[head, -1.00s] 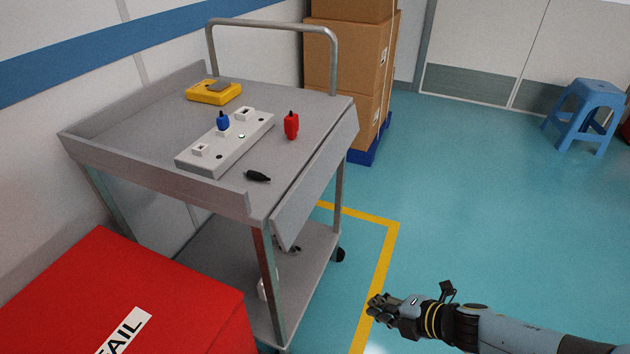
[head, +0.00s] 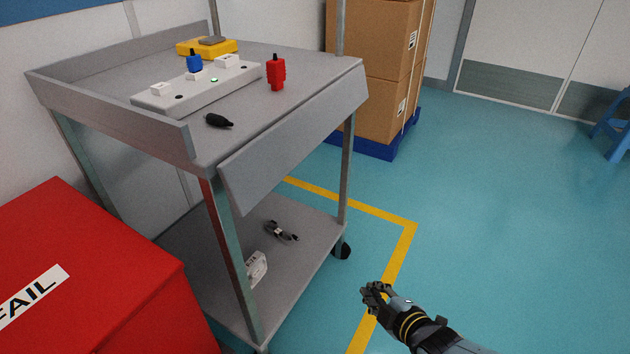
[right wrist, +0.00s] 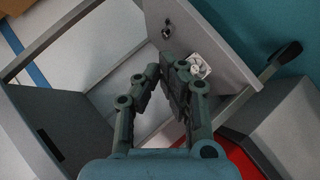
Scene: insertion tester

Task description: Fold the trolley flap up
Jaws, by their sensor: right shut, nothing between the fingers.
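The grey trolley (head: 105,140) stands at the left in the head view. Its flap (head: 300,125) is a flat grey panel hanging down and slanting outward along the right edge of the top. My right gripper (head: 372,295) is shut and empty, in front and to the right of the trolley, lower than the flap and apart from it. In the right wrist view, the gripper fingers (right wrist: 165,78) are close together in front of the trolley's lower shelf (right wrist: 215,40). A grey panel shows at left there; I cannot tell whether it is the flap. My left gripper is not in view.
On the trolley top are a white socket strip (head: 205,90), a blue plug (head: 194,63), a red plug (head: 276,73), a black connector (head: 218,121) and a yellow device (head: 190,48). A red box (head: 100,270) stands front left. Cartons (head: 375,60) stand behind.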

